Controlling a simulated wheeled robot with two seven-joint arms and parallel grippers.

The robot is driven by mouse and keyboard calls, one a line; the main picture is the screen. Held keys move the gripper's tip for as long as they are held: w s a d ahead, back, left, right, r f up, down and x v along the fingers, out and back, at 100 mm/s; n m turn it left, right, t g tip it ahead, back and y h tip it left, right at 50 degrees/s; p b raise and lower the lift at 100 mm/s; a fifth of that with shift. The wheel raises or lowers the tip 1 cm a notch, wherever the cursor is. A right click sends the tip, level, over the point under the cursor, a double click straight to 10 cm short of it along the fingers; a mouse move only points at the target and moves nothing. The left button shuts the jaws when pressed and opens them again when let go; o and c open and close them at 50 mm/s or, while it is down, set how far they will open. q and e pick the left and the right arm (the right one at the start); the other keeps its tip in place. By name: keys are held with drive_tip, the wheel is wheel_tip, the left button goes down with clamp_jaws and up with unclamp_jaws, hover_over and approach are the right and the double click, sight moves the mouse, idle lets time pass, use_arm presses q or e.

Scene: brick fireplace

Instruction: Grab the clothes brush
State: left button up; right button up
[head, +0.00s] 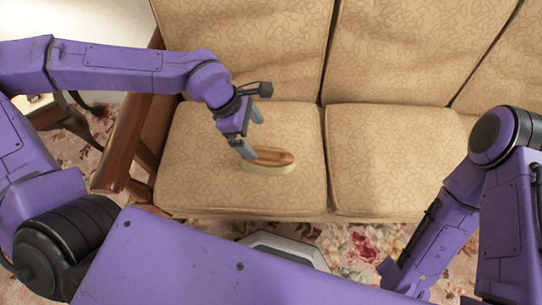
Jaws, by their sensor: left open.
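The clothes brush (275,160) has a brown wooden back and pale bristles. It lies on the left seat cushion of the sofa, near the cushion's front. My left gripper (252,132) is open, with its fingers pointing down at the brush's left end. One grey finger overlaps the brush's near left end in the picture, and the other is above its far side. I cannot tell whether either finger touches it. Only my right arm shows at the right; its gripper is not visible.
The sofa (380,150) has tan patterned cushions and a wooden armrest (130,130) close to my left arm. A small wooden table (65,115) stands at the far left. A flowered carpet (365,245) lies in front. The middle seat cushion is clear.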

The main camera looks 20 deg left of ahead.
sight(261, 147)
use_arm(q)
drive_tip(key=b+x, duration=0.1)
drive_tip(key=x, duration=0.3)
drive_tip(key=shift+s+f, duration=0.15)
drive_tip(key=shift+f, duration=0.1)
drive_tip(key=b+x, duration=0.2)
drive_tip(key=x, duration=0.1)
drive_tip(key=b+x, duration=0.1)
drive_tip(key=x, duration=0.1)
drive_tip(key=shift+a+f+b, duration=0.2)
drive_tip(key=shift+a+b, duration=0.05)
drive_tip(key=shift+b, duration=0.15)
drive_tip(key=shift+d+f, duration=0.1)
drive_tip(key=shift+c, duration=0.3)
drive_tip(key=c, duration=1.1)
